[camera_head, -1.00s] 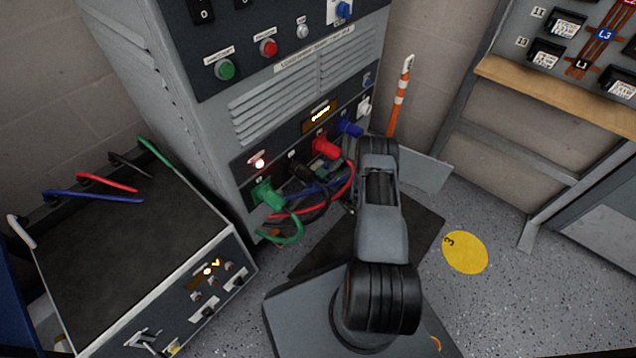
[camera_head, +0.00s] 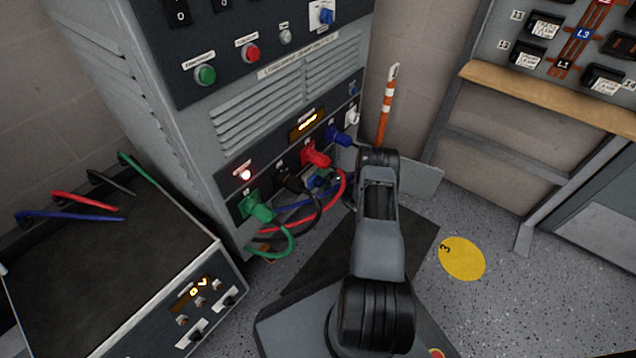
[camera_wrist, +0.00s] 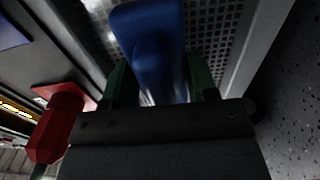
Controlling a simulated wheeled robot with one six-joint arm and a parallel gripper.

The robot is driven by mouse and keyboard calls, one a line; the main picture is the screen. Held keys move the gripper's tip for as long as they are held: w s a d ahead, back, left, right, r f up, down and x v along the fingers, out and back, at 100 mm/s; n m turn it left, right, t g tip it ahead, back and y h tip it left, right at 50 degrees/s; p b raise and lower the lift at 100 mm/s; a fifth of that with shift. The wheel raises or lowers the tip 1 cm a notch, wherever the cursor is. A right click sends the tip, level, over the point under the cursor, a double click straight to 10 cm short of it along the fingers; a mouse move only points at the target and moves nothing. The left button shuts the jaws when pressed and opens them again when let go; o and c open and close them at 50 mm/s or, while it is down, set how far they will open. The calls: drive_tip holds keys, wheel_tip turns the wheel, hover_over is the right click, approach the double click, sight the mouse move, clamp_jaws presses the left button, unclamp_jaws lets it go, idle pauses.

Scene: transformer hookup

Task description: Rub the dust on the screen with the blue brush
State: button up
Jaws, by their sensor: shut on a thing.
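In the wrist view my gripper (camera_wrist: 157,80) has its green fingers shut on a blue thing (camera_wrist: 150,25), which I take for the blue brush. Its broad end points away from the camera; its tip is not clear. In the head view my arm hides most of the gripper; a small blue-green patch (camera_head: 320,179) among the cables may be part of it. A small screen (camera_head: 308,123) with amber characters is on the grey cabinet, above the red plug. A second screen (camera_head: 190,294) is on the low box's front. Dust cannot be made out on either.
Green (camera_head: 256,206), black (camera_head: 290,181), red (camera_head: 315,155) and blue (camera_head: 339,135) plugs sit in the cabinet front, their cables looping below. The red plug (camera_wrist: 58,122) is close left of the gripper in the wrist view. An orange-white pole (camera_head: 387,105) stands right of the cabinet.

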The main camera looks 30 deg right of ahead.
drive_tip(key=shift+w+d, duration=0.3)
drive_tip(key=shift+d, duration=0.35)
drive_tip(key=shift+w+d, duration=0.3)
drive_tip(key=shift+d, duration=0.35)
drive_tip(key=shift+w+d, duration=0.3)
drive_tip(key=shift+d, duration=0.35)
drive_tip(key=shift+a, duration=0.1)
drive_tip(key=shift+s+a+r+p, duration=0.1)
drive_tip(key=shift+s+a+p, duration=0.4)
drive_tip(key=shift+a, duration=0.5)
drive_tip(key=shift+s+a+f+p, duration=0.1)
drive_tip(key=shift+s+a+p, duration=0.35)
drive_tip(key=shift+a, duration=0.55)
drive_tip(key=shift+s+a+r+p, duration=0.1)
drive_tip(key=shift+s+a+p, duration=0.2)
drive_tip(key=shift+a+p, duration=0.55)
drive_tip(key=s+a+p, duration=0.2)
drive_tip(key=s+a, duration=0.1)
drive_tip(key=a, duration=0.4)
drive_tip(key=shift+s, duration=0.3)
drive_tip(key=v, duration=0.6)
drive_tip(key=shift+p, duration=0.45)
